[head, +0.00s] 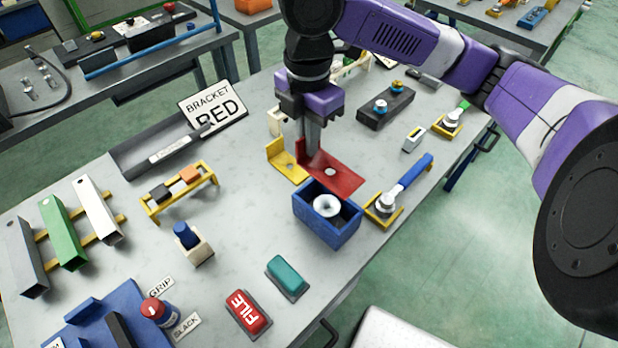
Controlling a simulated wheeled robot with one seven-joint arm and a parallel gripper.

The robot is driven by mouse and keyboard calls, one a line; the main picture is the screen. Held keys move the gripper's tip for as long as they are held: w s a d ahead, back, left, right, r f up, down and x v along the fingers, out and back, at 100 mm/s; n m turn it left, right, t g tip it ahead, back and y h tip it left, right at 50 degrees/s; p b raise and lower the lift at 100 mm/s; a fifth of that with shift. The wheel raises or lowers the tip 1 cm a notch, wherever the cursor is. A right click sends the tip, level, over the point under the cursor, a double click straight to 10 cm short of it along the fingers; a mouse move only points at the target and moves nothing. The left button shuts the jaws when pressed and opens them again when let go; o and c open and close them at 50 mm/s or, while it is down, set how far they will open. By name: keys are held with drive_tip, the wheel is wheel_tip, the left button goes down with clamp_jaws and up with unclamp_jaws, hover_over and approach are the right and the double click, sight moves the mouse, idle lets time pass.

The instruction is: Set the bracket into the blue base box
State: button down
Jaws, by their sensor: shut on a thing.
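My gripper (313,148) points down over the far part of the work table and is shut on the red bracket (342,178). The red bracket's flat plate, with a hole in it, extends toward the front right; its upright part is mostly hidden by the fingers. The blue base box (318,232) stands open just in front of the bracket, with a white round piece (327,206) inside. The bracket's plate overlaps the box's far rim in the picture; I cannot tell whether they touch. A yellow bracket (283,162) is close to the left of my gripper.
A sign (213,105) reads "BRACKET RED". A blue-handled tool (405,185) in a yellow holder lies right of the box. A yellow rack (180,190) stands to the left.

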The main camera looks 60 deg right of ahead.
wheel_tip(320, 180, down, 11)
idle(0.5)
drive_tip(key=shift+f, duration=0.2)
drive_tip(key=c, duration=1.6)
unclamp_jaws()
